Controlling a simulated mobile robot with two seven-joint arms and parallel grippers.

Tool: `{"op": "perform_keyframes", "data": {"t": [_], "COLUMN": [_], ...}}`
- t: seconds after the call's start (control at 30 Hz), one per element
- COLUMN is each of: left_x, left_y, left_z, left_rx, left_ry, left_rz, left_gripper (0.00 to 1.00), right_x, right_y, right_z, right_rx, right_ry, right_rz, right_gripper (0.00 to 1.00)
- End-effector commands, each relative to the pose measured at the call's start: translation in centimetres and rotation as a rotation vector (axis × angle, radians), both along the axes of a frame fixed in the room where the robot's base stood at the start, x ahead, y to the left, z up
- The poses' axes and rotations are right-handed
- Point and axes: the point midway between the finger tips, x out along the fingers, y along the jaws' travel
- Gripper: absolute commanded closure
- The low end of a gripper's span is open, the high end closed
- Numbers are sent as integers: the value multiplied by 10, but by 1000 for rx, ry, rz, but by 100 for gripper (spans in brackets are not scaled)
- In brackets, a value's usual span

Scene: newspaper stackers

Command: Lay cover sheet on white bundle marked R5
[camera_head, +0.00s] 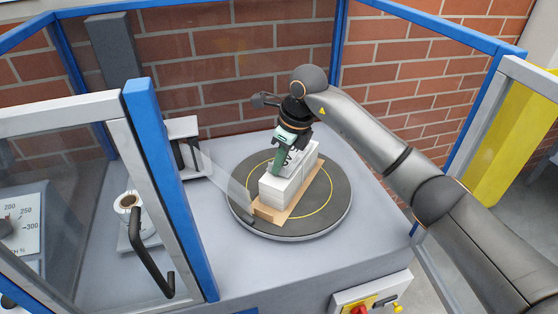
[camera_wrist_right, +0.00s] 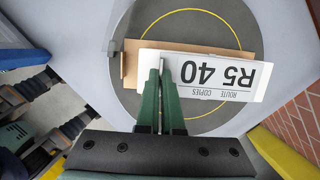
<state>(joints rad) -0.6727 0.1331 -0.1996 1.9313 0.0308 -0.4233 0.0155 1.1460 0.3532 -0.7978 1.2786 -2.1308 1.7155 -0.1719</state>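The white bundle (camera_head: 270,190) is a stack of paper lying on a brown board (camera_head: 263,212) on the round dark turntable (camera_head: 237,200). A white cover sheet (camera_wrist_right: 205,75) printed "R5 40" with "ROUTE" and "COPIES" lies over the bundle in the right wrist view. I cannot tell whether it touches the bundle all over. My right gripper (camera_head: 277,172) points down at the bundle's top. Its green fingers are close together in the right wrist view (camera_wrist_right: 161,66), around a thin upright strip at the sheet. They hide part of the sheet.
A blue-framed enclosure with glass panels surrounds the table, with a blue post (camera_head: 168,180) at front left. A clear panel (camera_head: 225,180) stands at the turntable's left edge. A control box (camera_head: 375,298) is at the front. The table right of the turntable is clear.

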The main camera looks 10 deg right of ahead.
Motion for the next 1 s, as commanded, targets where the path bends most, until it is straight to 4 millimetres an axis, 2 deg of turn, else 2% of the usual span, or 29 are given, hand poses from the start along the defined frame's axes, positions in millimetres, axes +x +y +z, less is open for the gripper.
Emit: {"op": "perform_keyframes", "data": {"t": [0.33, 0.93, 1.0], "left_x": [4, 2, 2], "left_y": [-2, 2, 2], "left_z": [5, -7, -6], "left_rx": [-4, 3, 3], "left_ry": [-13, -3, -4], "left_rz": [-3, 2, 2], "left_gripper": [50, 50, 50], "right_x": [0, 0, 0], "right_y": [0, 0, 0], "right_z": [0, -12, -11], "right_rx": [0, 1, 1], "right_ry": [0, 1, 1], "right_rz": [0, 0, 0], "right_gripper": [100, 100, 89]}}
